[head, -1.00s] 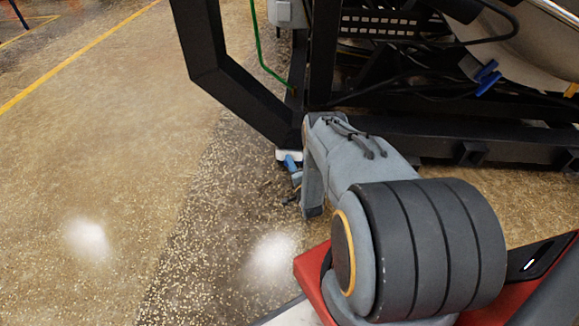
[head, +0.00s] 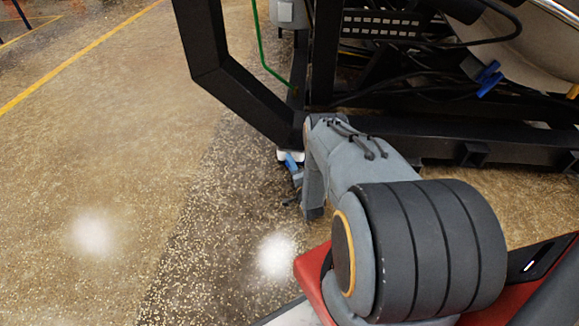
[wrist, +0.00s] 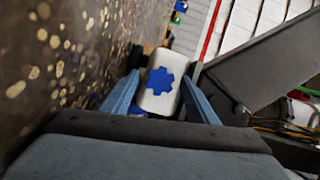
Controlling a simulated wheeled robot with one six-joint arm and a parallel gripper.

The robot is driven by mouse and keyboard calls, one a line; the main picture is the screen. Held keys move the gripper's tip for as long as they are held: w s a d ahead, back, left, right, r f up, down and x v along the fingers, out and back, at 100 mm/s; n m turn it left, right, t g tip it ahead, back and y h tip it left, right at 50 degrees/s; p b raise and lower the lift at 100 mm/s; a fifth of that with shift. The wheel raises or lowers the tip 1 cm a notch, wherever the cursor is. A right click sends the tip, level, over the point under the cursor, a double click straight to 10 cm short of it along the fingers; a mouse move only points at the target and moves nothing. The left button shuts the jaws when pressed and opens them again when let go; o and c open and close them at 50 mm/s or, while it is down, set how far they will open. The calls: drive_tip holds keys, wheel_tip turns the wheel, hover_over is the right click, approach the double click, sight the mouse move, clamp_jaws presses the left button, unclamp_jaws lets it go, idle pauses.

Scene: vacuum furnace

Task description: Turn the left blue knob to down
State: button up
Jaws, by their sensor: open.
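In the wrist view, a blue knob (wrist: 160,80) with a toothed outline sits on the end of a white rounded block. My gripper (wrist: 160,77) is open, with one blue-grey finger on each side of the block. The knob lies between the fingers; I cannot tell whether they touch the block. In the head view, my gripper (head: 292,168) is small beside the foot of a black frame, and the knob's face cannot be made out there.
The black frame (head: 240,95) of the furnace rises close to my gripper. In the wrist view, a dark panel (wrist: 255,75) stands to the right. Open floor lies left.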

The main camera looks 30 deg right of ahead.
drive_tip(key=p+v, duration=0.2)
drive_tip(key=v, duration=0.5)
drive_tip(key=shift+s+p, duration=0.4)
